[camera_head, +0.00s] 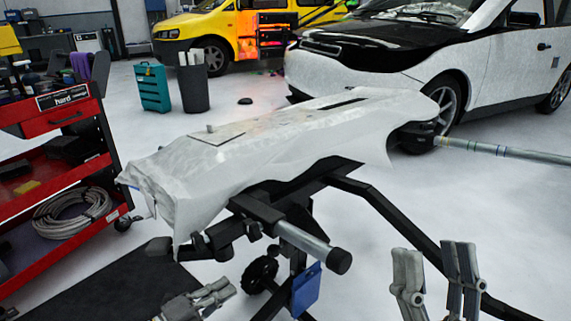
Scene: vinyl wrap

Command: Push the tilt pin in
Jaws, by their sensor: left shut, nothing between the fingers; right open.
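A black work stand (335,172) with a metal tube (300,240) ending in a black cap stands in the middle of the head view. It carries a bumper-like panel covered in white wrap (290,135). Small dark fittings (222,240) sit under the panel's near edge; I cannot tell which of them is the tilt pin. My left gripper (224,288) is shut and empty at the bottom, below and left of the tube. My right gripper (434,256) is open and empty at the lower right, its fingers pointing up, apart from the stand.
A red tool cart (60,180) with a coiled hose stands at left. A blue tag-like piece (306,291) hangs on the stand near a black wheel. A long pole (500,150) reaches in from the right. A white car (480,60) and yellow van stand behind.

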